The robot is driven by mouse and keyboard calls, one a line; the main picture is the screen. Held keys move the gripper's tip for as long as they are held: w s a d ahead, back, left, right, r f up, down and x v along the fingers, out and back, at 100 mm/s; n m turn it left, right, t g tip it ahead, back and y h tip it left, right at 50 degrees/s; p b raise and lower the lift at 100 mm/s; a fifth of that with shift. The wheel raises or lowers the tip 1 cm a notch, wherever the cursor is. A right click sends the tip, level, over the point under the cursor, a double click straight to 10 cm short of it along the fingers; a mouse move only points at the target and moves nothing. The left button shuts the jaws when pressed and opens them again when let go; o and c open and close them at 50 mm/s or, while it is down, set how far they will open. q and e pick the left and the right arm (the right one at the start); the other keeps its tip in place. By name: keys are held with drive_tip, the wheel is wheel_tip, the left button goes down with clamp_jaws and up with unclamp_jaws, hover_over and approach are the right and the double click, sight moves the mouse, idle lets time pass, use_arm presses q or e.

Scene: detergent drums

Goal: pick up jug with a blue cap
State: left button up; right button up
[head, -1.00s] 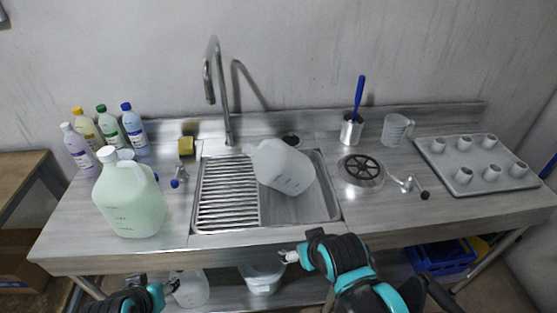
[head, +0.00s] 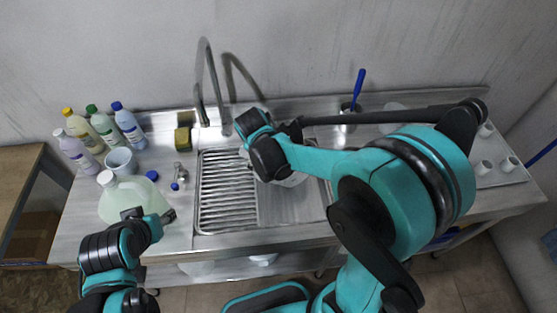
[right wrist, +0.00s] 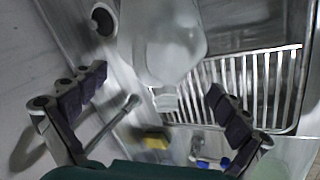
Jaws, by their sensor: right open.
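A translucent white jug (right wrist: 170,35) lies tilted in the sink; its neck and whitish cap (right wrist: 167,100) point toward the ribbed drainboard. In the head view my right arm hides most of this jug (head: 291,180). My right gripper (right wrist: 156,82) is open, its fingers apart on either side of the jug's neck; whether they touch it is unclear. In the head view its fingers are hidden by the wrist. A pale green jug (head: 118,200) with a white cap stands on the left counter. My left gripper (head: 150,214) is in front of it, its jaw state unclear. No jug clearly shows a blue cap.
Several bottles (head: 103,125), a yellow sponge (head: 183,139) and a tall faucet (head: 212,85) stand at the back. A tray of cups (head: 498,175) is at the right.

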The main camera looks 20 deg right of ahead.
drive_tip(key=b+x, duration=0.1)
drive_tip(key=x, duration=0.5)
drive_tip(key=shift+s+r, duration=0.1)
